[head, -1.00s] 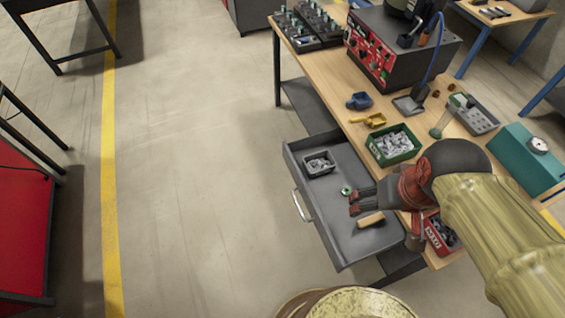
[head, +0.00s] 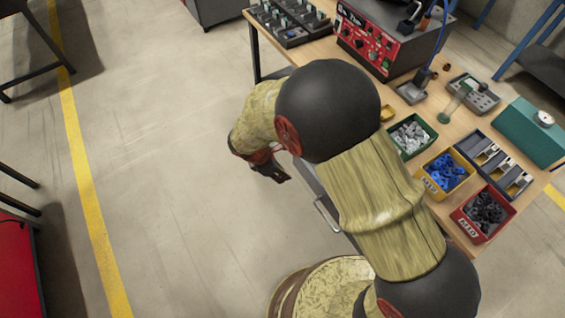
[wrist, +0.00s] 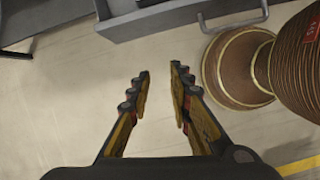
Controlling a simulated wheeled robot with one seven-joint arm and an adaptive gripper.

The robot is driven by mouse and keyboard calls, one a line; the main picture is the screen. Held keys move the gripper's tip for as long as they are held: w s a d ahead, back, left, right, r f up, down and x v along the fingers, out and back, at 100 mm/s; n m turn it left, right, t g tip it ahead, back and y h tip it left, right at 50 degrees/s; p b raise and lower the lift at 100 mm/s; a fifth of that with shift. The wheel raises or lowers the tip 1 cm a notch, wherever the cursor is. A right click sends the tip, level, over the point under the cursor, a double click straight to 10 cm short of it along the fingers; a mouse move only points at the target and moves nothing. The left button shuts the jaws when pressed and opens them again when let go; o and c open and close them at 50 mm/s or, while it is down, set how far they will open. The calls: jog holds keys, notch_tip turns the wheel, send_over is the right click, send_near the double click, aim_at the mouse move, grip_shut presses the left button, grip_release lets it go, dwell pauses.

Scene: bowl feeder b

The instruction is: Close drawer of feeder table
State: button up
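The feeder table (head: 455,100) has a wooden top and stands at the right in the head view. Its grey drawer (head: 312,182) sticks out at the table's front, mostly hidden behind my arm. The drawer's bar handle (head: 325,214) shows just below my arm. In the wrist view the drawer front (wrist: 185,18) and handle (wrist: 235,22) cross the top, ahead of my fingertips and apart from them. My gripper (head: 280,174) hangs over the floor on the drawer's outer side. In the wrist view my gripper (wrist: 159,72) is open and empty. How far the drawer is out is hidden.
On the table are a green bin (head: 430,128), a yellow bin (head: 464,165), a red bin (head: 487,238), a grey divided tray (head: 488,138) and a red-fronted control box (head: 365,38). The floor left of the drawer is clear to the yellow line (head: 85,190).

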jog(key=shift+w+a+r+n, duration=0.45)
jog(key=shift+w+n, duration=0.15)
jog(key=shift+w, duration=0.1)
jog(key=shift+c, duration=0.7)
jog(key=shift+d+n, duration=0.1)
jog(key=shift+n, duration=0.5)
jog(key=shift+c, duration=1.3)
jog(key=shift+w+f, duration=0.1)
jog(key=shift+f, duration=0.15)
grip_shut()
jog(key=w+d+f+b, duration=0.4)
jog(key=d+f+b, duration=0.1)
jog(key=f, duration=0.3)
jog(key=shift+d+f, duration=0.35)
jog(key=shift+d, duration=0.35)
jog(key=shift+w, duration=0.1)
